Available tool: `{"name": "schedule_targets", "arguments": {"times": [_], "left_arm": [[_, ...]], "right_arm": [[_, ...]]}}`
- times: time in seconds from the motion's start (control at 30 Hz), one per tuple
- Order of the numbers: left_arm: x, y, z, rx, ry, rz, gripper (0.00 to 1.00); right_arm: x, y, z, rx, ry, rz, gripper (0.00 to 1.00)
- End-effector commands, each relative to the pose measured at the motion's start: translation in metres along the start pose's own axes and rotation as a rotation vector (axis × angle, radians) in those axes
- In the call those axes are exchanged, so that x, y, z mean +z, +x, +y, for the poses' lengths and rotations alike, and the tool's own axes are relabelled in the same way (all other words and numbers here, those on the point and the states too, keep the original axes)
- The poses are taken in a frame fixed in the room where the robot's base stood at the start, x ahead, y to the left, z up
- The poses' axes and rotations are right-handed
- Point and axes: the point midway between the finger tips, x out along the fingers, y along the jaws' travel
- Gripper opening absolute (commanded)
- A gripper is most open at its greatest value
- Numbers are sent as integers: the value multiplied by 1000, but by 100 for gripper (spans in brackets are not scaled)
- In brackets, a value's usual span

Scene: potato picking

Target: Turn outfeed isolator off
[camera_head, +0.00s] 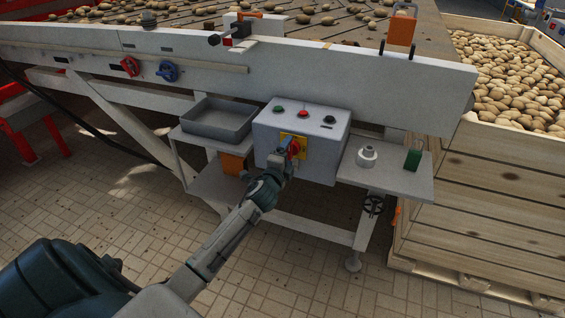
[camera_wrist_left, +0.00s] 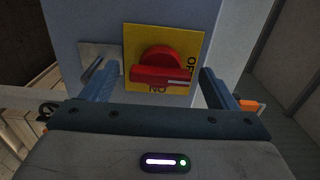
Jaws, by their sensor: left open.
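The isolator is a red rotary handle (camera_wrist_left: 160,67) on a yellow plate (camera_wrist_left: 188,40), on the front of a grey control box (camera_head: 318,121). In the left wrist view its bar lies nearly level, with a white line towards the right. Lettering on the plate is partly hidden by the handle. My left gripper (camera_head: 291,158) is open in front of the isolator. In the left wrist view its fingers (camera_wrist_left: 158,75) stand on either side of the handle, with gaps visible. I cannot tell how deep they reach. My right gripper is not in view.
The box top has green and red buttons (camera_head: 304,114). A grey tray (camera_head: 218,118) stands left; a metal cylinder (camera_head: 367,157) and green block (camera_head: 413,159) stand right. Red (camera_head: 130,66) and blue (camera_head: 167,71) knobs sit on the conveyor beam. A wooden potato crate (camera_head: 480,190) is far right.

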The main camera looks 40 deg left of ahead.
Motion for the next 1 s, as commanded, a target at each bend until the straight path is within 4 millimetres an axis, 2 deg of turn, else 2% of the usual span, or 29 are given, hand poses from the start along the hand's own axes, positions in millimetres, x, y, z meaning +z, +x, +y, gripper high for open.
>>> {"name": "schedule_targets", "arguments": {"times": [0.4, 0.5, 0.7, 1.0], "left_arm": [[0, -76, 3, 1, 1, 2, 81], [0, -89, 3, 1, 1, 1, 81], [0, -102, 1, 0, 0, 1, 81], [0, -102, 0, 1, -1, 0, 81]], "right_arm": [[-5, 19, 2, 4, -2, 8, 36], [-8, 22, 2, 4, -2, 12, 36], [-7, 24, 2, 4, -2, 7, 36], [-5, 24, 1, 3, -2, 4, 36]]}}
